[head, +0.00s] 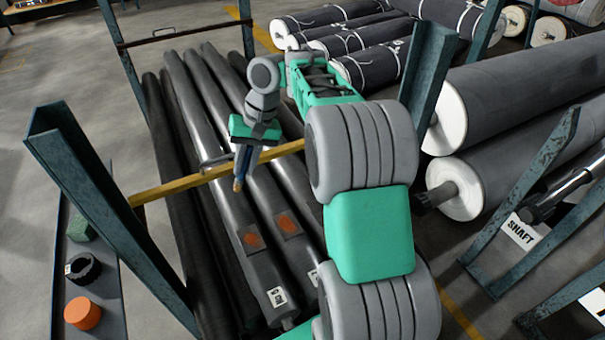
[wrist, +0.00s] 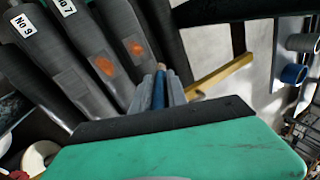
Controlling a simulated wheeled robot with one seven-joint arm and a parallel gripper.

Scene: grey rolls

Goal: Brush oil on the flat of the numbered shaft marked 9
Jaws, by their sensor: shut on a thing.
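My gripper (head: 243,160) is shut on a brush with a blue handle and tan tip (head: 237,185), held tip-down above the dark shafts. The brush (wrist: 159,88) also shows between the jaws in the wrist view. The shaft tagged No 9 (wrist: 45,60) is at the left there; its flat (wrist: 70,78) is plain grey with no orange. Beside it the No 7 shaft (wrist: 85,40) has an orange patch (wrist: 103,65). Another shaft has an orange patch (wrist: 135,47) nearest the brush. In the head view my arm covers part of the shafts' right side.
A yellow bar (head: 180,184) crosses the rack under the gripper. Teal posts (head: 105,200) stand around it. A left shelf holds an orange cylinder (head: 83,313), a black ring (head: 83,268) and a green block (head: 80,230). Large grey rolls (head: 520,75) lie at right.

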